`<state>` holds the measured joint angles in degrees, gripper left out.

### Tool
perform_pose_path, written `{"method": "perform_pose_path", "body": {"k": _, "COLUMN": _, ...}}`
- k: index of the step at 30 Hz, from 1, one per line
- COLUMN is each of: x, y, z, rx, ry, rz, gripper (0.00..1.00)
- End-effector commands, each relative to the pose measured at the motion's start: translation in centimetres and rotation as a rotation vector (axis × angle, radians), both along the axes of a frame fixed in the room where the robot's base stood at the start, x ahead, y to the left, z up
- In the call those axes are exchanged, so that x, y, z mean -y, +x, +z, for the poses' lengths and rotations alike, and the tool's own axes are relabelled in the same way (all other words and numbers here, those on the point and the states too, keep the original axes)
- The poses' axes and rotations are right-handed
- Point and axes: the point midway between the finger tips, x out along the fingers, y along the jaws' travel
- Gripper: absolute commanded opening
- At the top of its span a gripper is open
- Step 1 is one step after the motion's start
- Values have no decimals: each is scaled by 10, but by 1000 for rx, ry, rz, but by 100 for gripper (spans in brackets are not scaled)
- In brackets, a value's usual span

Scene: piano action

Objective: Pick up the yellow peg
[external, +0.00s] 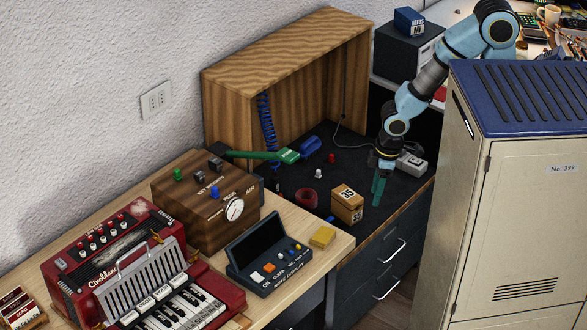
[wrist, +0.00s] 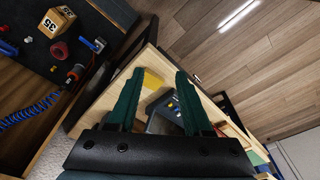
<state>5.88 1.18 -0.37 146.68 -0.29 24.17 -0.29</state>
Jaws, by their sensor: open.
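My gripper (external: 380,188) has teal fingers and points down over the right part of the dark mat, right of the numbered wooden cube. In the wrist view the fingers (wrist: 160,73) are spread, with nothing held between them. I cannot make out a clear yellow peg. A yellow block (external: 322,236) lies on the light wood tabletop near its right edge; in the wrist view it (wrist: 152,81) shows beyond and between the fingers, well apart from them. Small red (external: 331,158) and white (external: 277,187) pegs stand on the mat.
The wooden cube (external: 346,203) marked 35 and a red ring (external: 305,198) are on the mat. A dark button panel (external: 268,256) stands left of the yellow block. A tall locker (external: 460,190) stands at right; a wooden hutch (external: 285,75) is behind.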

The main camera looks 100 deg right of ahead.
Motion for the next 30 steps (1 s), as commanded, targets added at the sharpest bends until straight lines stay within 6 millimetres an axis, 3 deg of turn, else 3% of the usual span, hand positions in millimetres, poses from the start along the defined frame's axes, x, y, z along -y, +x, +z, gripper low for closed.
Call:
{"method": "perform_pose_path", "body": {"k": 5, "x": 0, "y": 0, "z": 0, "rx": 0, "ry": 0, "rz": 0, "gripper": 50}}
{"method": "perform_pose_path", "body": {"k": 7, "x": 0, "y": 0, "z": 0, "rx": 0, "ry": 0, "rz": 0, "gripper": 57}}
{"method": "perform_pose_path", "body": {"k": 14, "x": 0, "y": 0, "z": -1, "rx": 1, "ry": 0, "rz": -1, "gripper": 57}}
{"method": "perform_pose_path", "body": {"k": 17, "x": 10, "y": 11, "z": -9, "rx": 16, "ry": -8, "rz": -16, "gripper": 57}}
{"method": "perform_pose_path", "body": {"k": 20, "x": 39, "y": 40, "z": -32, "rx": 59, "ry": -32, "rz": -58, "gripper": 57}}
{"method": "perform_pose_path", "body": {"k": 23, "x": 91, "y": 82, "z": -66, "rx": 134, "ry": -73, "rz": -118, "gripper": 57}}
{"method": "perform_pose_path", "body": {"k": 27, "x": 184, "y": 133, "z": -122, "rx": 257, "ry": -134, "rz": -202, "gripper": 57}}
{"method": "perform_pose_path", "body": {"k": 30, "x": 255, "y": 155, "z": -164, "rx": 341, "ry": -174, "rz": -254, "gripper": 57}}
